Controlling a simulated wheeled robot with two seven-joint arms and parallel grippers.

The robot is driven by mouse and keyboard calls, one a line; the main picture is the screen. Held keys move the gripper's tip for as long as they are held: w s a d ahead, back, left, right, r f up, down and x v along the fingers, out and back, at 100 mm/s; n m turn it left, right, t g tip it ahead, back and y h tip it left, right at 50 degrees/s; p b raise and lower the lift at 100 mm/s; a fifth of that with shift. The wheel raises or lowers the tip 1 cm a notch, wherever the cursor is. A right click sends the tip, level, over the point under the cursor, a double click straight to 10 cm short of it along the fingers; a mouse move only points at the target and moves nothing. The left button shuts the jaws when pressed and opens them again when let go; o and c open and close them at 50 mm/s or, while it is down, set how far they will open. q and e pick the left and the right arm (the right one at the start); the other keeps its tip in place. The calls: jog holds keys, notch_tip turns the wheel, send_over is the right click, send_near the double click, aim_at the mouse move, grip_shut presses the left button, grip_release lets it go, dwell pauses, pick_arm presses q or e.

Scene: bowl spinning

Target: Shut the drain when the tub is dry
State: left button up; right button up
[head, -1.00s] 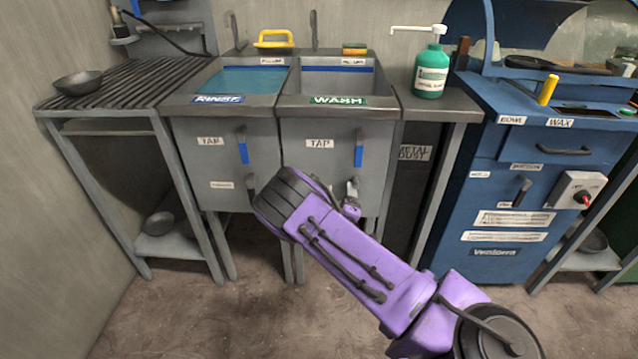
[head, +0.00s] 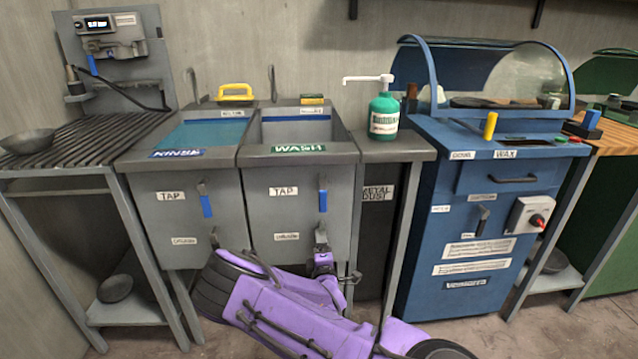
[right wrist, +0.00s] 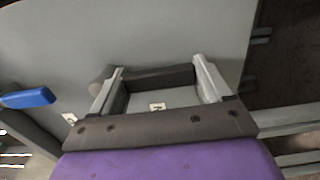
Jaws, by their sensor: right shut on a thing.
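The wash tub (head: 300,131), at the right of the double sink, shows a bare grey inside with a blue band and no visible water. Its tap lever (head: 322,200) has a blue grip hanging down; a blue grip (right wrist: 28,98) also shows in the right wrist view. My right gripper (head: 324,254) is at the tub's lower front, beside the small drain label (head: 287,236). In the right wrist view its fingers (right wrist: 160,80) are closed around a dark handle bar (right wrist: 160,75), apparently the drain handle. My left gripper is out of view.
The rinse tub (head: 205,133) to the left holds teal water. A green soap bottle (head: 384,115) stands on the counter to the right, above the metal dust bin (head: 377,230). The blue wax machine (head: 462,240) stands further right. A slatted rack stands left.

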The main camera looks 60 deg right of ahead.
jog(key=shift+s, duration=0.1)
jog(key=o, duration=1.4)
jog(key=p+v, duration=0.1)
jog(key=v, duration=0.9)
jog(key=shift+s+a, duration=0.15)
jog(key=shift+a, duration=0.05)
